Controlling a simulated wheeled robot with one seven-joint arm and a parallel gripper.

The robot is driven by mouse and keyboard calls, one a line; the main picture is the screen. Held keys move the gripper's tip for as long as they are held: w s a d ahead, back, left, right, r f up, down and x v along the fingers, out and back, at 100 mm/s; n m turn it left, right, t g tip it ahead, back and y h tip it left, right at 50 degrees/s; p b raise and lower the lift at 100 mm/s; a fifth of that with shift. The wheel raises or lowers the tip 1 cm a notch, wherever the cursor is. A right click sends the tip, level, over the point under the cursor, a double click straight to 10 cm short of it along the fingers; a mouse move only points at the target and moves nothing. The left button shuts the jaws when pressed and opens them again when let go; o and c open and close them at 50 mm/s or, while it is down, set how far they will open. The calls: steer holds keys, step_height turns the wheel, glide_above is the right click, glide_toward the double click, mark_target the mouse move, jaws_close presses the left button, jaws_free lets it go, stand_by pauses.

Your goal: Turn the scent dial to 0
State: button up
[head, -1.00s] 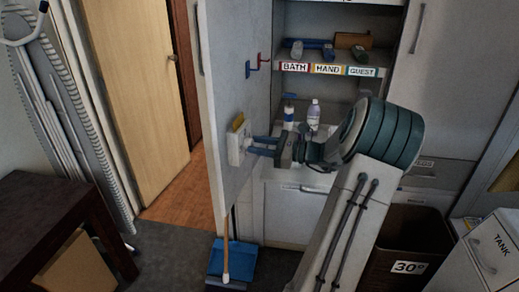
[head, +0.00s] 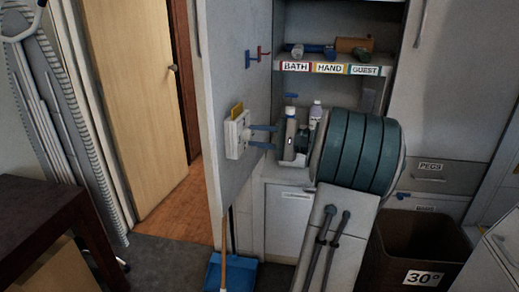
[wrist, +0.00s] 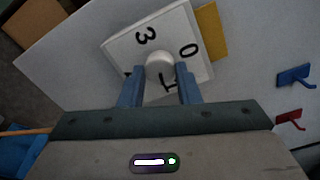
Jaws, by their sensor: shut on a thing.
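The scent dial is a white square plate (head: 234,138) on the inner face of the open cabinet door, with a yellow tab (head: 237,109) behind its upper edge. In the wrist view the plate (wrist: 118,48) appears turned, with a black 3, 0 and 1 readable and another mark partly hidden by the left finger. The 0 lies up and right of the round pale knob (wrist: 160,64), the 1 just below it. My gripper (wrist: 158,70) has its blue fingers either side of the knob, shut on it. I cannot make out a pointer on the knob.
Blue and red hooks (head: 256,56) sit on the door above the dial. Bottles (head: 290,130) stand on the cabinet shelf behind my gripper. A blue dustpan (head: 232,273) with a wooden handle is below the door. A brown bin (head: 425,240) stands at the right.

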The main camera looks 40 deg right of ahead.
steer(key=shift+f+n+t+b, duration=0.15)
steer(key=shift+n+t+b, duration=0.15)
steer(key=shift+n+b, duration=11.2)
steer(key=m+b, duration=0.2)
steer(key=b, duration=0.1)
steer(key=shift+m, duration=0.4)
steer(key=o, duration=1)
steer(key=shift+s, duration=0.15)
